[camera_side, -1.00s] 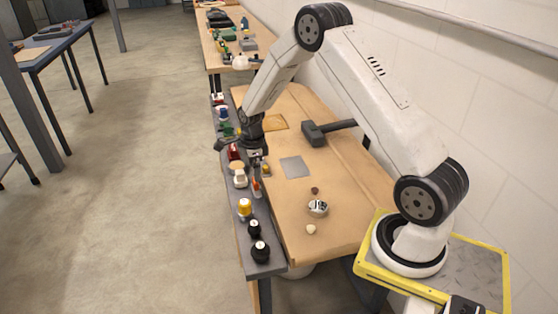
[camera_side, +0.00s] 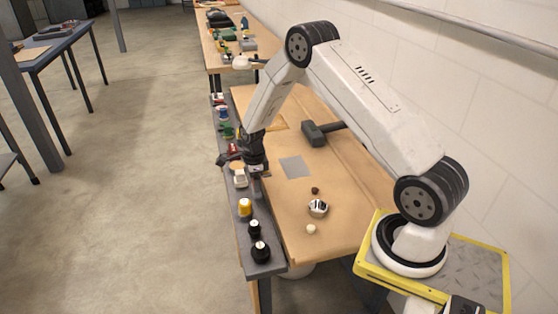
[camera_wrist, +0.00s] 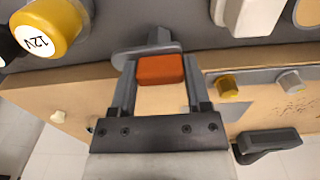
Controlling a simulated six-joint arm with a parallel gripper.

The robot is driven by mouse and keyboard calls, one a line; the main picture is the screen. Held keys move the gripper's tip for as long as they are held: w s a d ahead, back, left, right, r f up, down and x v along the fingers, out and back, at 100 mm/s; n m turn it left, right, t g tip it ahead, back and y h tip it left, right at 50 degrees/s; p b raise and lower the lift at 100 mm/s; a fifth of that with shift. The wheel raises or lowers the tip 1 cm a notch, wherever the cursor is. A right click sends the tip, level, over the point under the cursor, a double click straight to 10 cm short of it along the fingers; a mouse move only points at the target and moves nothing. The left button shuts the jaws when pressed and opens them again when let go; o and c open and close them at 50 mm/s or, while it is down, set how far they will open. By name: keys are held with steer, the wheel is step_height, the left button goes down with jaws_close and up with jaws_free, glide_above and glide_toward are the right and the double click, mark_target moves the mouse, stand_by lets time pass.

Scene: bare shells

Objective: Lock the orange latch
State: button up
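The orange latch is a small block-shaped orange handle (camera_wrist: 160,69) on a grey rounded base plate (camera_wrist: 147,48), seen in the wrist view. It is fixed near the edge of the grey strip. My gripper (camera_wrist: 159,70) has its two fingers apart, one on each side of the orange handle, with very little room at the sides. I cannot tell whether the fingers touch it. In the side view my gripper (camera_side: 257,174) is low over the strip and hides most of the latch.
A yellow 12V knob (camera_wrist: 50,27) and a white switch (camera_wrist: 246,15) flank the latch on the grey strip. Black knobs (camera_side: 260,251) stand nearer the front in the side view. A dark mallet (camera_side: 315,134) lies on the wooden bench (camera_side: 340,225).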

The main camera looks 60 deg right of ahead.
steer(key=c, duration=0.7)
steer(key=shift+n, duration=0.3)
steer(key=n, duration=0.8)
steer(key=shift+n, duration=0.4)
steer(key=n, duration=0.8)
steer(key=shift+n, duration=0.3)
steer(key=o, duration=1.3)
